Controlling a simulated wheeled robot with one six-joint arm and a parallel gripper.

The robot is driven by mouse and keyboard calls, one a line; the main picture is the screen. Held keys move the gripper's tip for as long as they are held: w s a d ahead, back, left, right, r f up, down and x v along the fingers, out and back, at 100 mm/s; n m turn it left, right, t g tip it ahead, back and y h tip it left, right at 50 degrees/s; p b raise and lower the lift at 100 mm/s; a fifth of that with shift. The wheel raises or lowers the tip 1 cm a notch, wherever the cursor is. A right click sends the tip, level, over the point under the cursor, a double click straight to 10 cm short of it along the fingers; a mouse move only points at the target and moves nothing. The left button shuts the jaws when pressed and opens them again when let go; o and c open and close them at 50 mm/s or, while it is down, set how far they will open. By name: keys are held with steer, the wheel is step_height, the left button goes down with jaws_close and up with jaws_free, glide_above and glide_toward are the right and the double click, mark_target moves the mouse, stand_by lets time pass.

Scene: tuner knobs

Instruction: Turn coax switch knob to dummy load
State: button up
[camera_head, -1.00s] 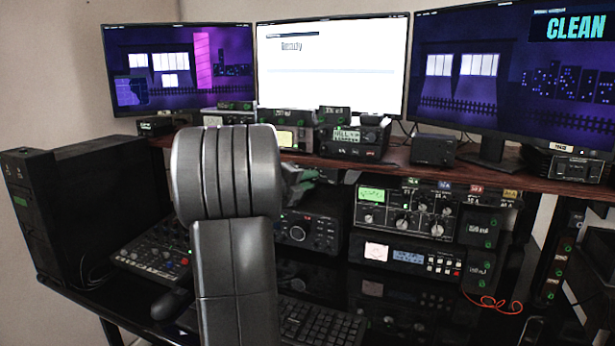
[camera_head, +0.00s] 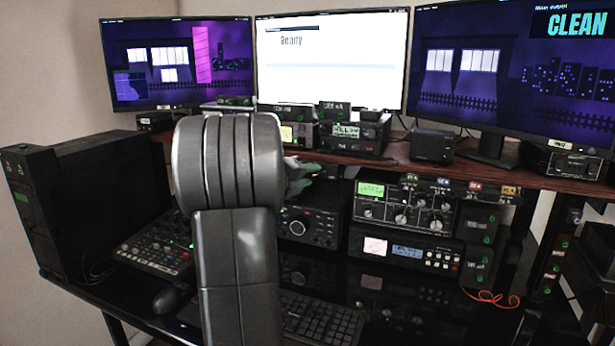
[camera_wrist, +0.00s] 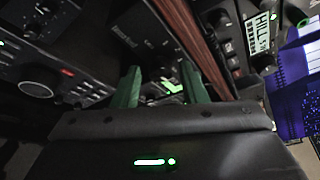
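My gripper (camera_wrist: 160,80) shows two green fingers standing apart, with nothing held between them. In the head view my gripper (camera_head: 300,175) is partly hidden behind my arm, just under the shelf edge. Beyond the fingertips in the wrist view is a dark box with a small lit green label (camera_wrist: 172,88). I cannot make out a coax switch knob or a dummy load marking for certain. A tuner (camera_head: 408,203) with several knobs and a lit green meter stands right of the gripper, and my arm hides part of the equipment.
A wooden shelf (camera_head: 480,171) runs above the gripper, carrying small radios and three monitors. A radio with a large round dial (camera_head: 309,227) sits below the gripper. A keyboard (camera_head: 325,325) and a mixer (camera_head: 160,250) lie on the black desk. A red cable (camera_head: 492,298) lies at right.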

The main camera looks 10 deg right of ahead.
steer(key=shift+o, duration=0.3)
steer(key=shift+a, duration=0.1)
steer(key=v, duration=1.3)
steer(key=shift+s+a, duration=0.25)
steer(key=x, duration=1.4)
steer(key=shift+r, duration=0.1)
steer(key=shift+s+a, duration=0.1)
steer(key=shift+a, duration=0.1)
